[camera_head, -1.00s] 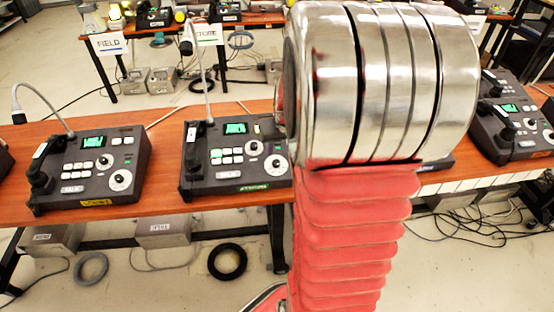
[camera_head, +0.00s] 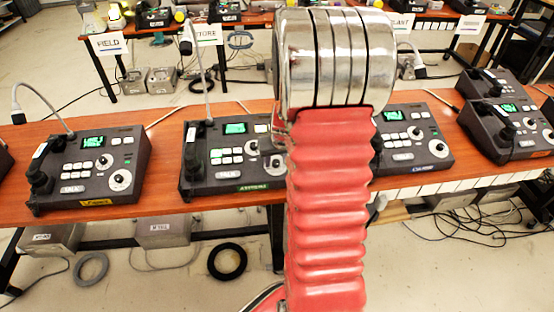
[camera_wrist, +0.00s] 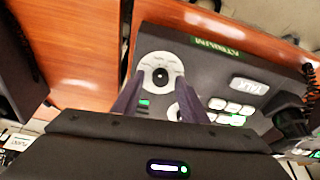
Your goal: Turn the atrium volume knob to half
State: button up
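In the wrist view this phone (camera_wrist: 205,65) is seen upside down. Its white dial with a dark centre knob (camera_wrist: 161,76) lies close to the label. A second white dial (camera_wrist: 176,112) is partly hidden behind a finger. My gripper (camera_wrist: 160,82) is open, its two dark fingers on either side of the first knob in the picture. I cannot tell whether they touch it.
Similar phones stand on the left (camera_head: 90,170), right (camera_head: 413,140) and far right (camera_head: 508,125) of the orange table. The green-labelled phone has a black handset (camera_head: 192,155) on its left side. A gooseneck microphone (camera_head: 187,48) rises behind it.

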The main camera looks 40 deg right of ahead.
jog(key=shift+c, duration=0.6)
jog(key=shift+d, duration=0.1)
grip_shut()
jog(key=shift+m, duration=0.5)
jog(key=shift+m+h, duration=0.3)
jog(key=shift+m, duration=3.1)
jog(key=shift+g, duration=0.3)
jog(key=shift+o, duration=0.6)
grip_release()
